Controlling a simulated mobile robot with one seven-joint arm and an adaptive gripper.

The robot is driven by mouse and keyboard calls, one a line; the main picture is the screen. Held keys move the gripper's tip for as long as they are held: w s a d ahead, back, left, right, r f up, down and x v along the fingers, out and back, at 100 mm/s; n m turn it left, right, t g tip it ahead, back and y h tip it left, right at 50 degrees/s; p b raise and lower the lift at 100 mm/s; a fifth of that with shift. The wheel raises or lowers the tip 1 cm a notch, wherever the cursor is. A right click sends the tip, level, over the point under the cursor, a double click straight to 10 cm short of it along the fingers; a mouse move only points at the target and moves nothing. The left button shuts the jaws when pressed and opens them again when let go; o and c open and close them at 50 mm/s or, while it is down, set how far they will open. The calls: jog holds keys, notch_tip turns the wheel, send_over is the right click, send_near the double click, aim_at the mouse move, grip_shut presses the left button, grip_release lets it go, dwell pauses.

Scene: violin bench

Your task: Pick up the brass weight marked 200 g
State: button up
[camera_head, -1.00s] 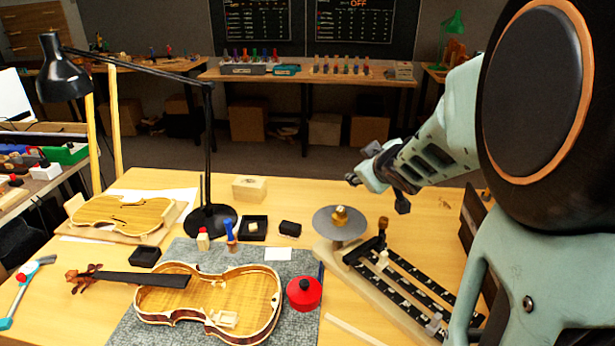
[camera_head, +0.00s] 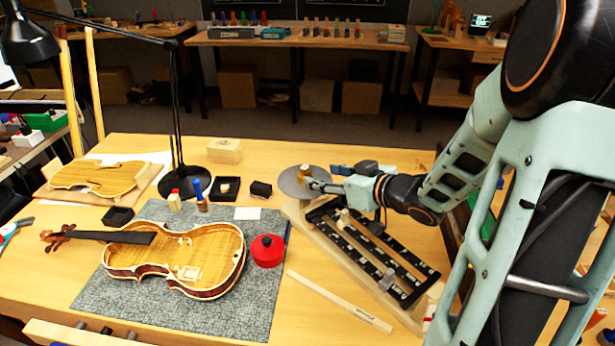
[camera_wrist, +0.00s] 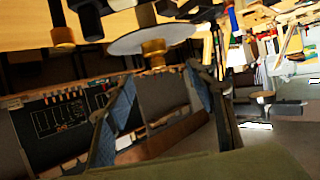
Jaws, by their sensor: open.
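A brass weight (camera_head: 304,173) stands on the round grey pan (camera_head: 291,187) of a beam balance. Its marking is too small to read. In the wrist view, which is turned over, the weight (camera_wrist: 153,50) shows against the pan (camera_wrist: 125,43). My gripper (camera_head: 318,184) is close beside the weight, to its right in the head view, and partly hides the pan. In the wrist view my gripper (camera_wrist: 160,75) has its two fingers spread, with the weight just beyond and between the tips. Nothing is held.
The balance's black beams (camera_head: 375,250) lie below my arm. A red lidded pot (camera_head: 267,251), an open violin body (camera_head: 175,258) on a grey mat (camera_head: 150,325), small black trays (camera_head: 224,188) and a lamp (camera_head: 183,181) stand to the left. A pale wooden strip (camera_head: 340,302) lies in front.

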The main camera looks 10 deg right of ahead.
aim_at(308, 174)
jog(key=x, duration=0.4)
jog(key=shift+w+a+f+b, duration=0.1)
jog(key=shift+w+f+b, duration=0.1)
jog(key=shift+b, duration=0.15)
jog(key=x, duration=0.2)
jog(key=b+x, duration=0.1)
jog(key=x, duration=0.1)
jog(key=shift+f, duration=0.4)
jog(key=shift+w+f, duration=0.1)
jog(key=shift+w, duration=0.35)
grip_shut()
